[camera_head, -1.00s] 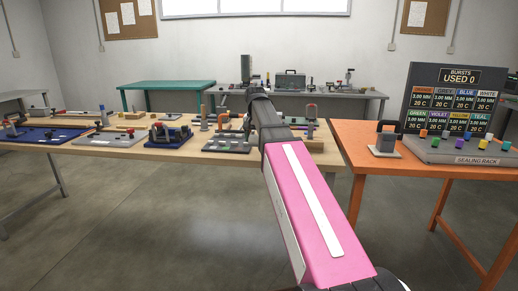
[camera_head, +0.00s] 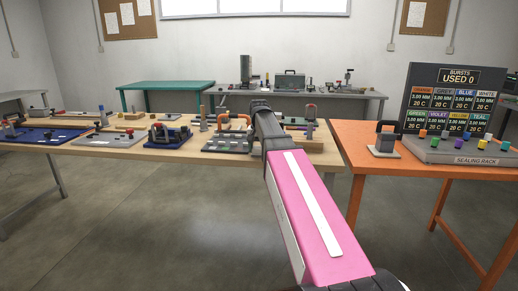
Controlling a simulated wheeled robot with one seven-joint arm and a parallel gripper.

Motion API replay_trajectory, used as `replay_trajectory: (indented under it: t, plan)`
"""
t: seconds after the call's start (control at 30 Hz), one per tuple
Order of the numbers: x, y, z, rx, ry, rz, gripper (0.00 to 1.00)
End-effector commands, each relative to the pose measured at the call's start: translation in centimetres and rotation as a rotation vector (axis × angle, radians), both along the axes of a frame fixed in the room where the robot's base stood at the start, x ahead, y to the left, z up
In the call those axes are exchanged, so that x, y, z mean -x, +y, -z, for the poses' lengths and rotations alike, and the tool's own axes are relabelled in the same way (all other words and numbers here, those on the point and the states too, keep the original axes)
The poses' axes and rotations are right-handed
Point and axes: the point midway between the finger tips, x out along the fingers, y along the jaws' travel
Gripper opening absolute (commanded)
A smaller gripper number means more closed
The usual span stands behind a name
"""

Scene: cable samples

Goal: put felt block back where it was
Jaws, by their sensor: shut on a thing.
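My pink and white arm reaches forward over the wooden bench (camera_head: 210,158). Its dark end, my gripper (camera_head: 259,106), is above the right part of the bench, just right of an orange-handled fixture (camera_head: 237,120). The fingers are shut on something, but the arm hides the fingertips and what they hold. I cannot make out a felt block anywhere in this view.
The bench carries a blue mat (camera_head: 45,136), a grey plate (camera_head: 108,140), a blue fixture (camera_head: 168,137) and a red-topped upright device (camera_head: 310,121). An orange table (camera_head: 375,160) on the right holds a sealing rack (camera_head: 460,150). Open floor lies in front.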

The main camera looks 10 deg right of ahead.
Motion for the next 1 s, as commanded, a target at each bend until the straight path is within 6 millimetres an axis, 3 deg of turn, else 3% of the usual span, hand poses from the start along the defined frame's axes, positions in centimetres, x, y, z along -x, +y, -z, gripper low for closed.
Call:
replay_trajectory:
  t: [0.03, 0.1, 0.53, 1.0]
  plan:
    - [0.0, 0.0, 0.1, 0.0, 0.0, 0.0, 0.7]
    - [0.0, 0.0, 0.0, 0.0, 0.0, 0.0, 0.89]
    - [0.0, 0.0, -0.8, 0.0, 0.0, 0.0, 0.89]
    - [0.2, 0.1, -8.6, 0.0, -0.001, 0.0, 0.89]
